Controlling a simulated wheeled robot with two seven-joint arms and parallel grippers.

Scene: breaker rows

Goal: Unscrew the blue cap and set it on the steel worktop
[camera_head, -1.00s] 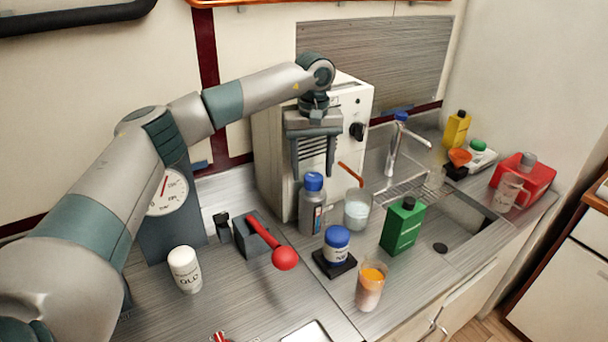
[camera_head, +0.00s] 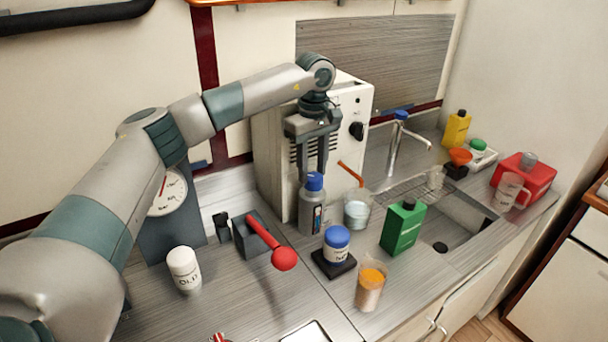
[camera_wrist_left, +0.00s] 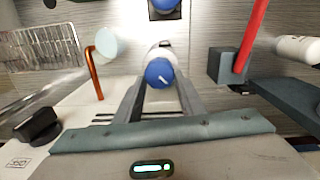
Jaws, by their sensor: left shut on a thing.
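A grey bottle (camera_head: 311,212) with a blue cap (camera_head: 314,181) stands upright on the steel worktop (camera_head: 225,305), in front of the white machine. My left gripper (camera_head: 313,175) comes down from above and is shut on this cap, with a finger on either side. In the left wrist view the cap (camera_wrist_left: 159,73) shows between the fingers, with a white mark on its top. The cap sits on the bottle; I cannot tell how loose it is. My right gripper is not in view.
Close by stand a blue-lidded jar (camera_head: 336,246) on a black base, a beaker (camera_head: 357,210), a green bottle (camera_head: 403,228), an orange-filled beaker (camera_head: 370,287) and a red-handled item (camera_head: 284,259). A white jar (camera_head: 184,268) stands left. Worktop at the front left is largely clear.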

